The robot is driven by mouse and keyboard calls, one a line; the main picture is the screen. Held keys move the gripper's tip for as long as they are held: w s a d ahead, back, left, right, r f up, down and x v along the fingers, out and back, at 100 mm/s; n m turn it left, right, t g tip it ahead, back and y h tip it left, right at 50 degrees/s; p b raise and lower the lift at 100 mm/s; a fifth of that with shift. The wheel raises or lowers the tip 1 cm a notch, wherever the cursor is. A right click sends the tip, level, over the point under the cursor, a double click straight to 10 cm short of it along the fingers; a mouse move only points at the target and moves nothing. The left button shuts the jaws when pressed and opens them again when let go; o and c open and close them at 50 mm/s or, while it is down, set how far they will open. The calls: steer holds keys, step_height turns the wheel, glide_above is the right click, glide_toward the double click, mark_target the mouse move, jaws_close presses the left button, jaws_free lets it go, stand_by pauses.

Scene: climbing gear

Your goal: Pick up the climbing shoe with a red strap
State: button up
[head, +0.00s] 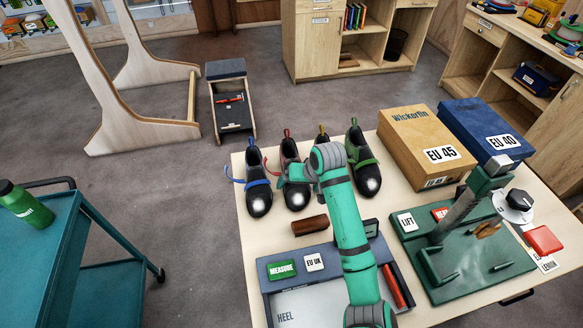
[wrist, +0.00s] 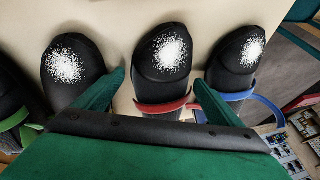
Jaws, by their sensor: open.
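The climbing shoe with a red strap (head: 296,198) stands on the table, second from the left in a row of dark shoes. In the wrist view it (wrist: 160,55) is in the middle, its speckled toe and red strap showing. My gripper (head: 285,173) is open over this shoe, and in the wrist view its green fingers (wrist: 158,82) lie one on each side of it. Whether they touch the shoe, I cannot tell. My gripper and arm hide part of the shoe in the head view.
The blue-strap shoe (head: 257,192) is close on the left. The yellow-tab shoe (head: 323,136), partly hidden by my arm, and green-strap shoe (head: 364,170) are on the right. A brown roll (head: 309,225) lies in front. Boxes (head: 420,148) stand at the back right.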

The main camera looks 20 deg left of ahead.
steer(key=shift+f, duration=0.2)
steer(key=c, duration=1.3)
steer(key=shift+w+r, duration=0.1)
steer(key=shift+r, duration=0.1)
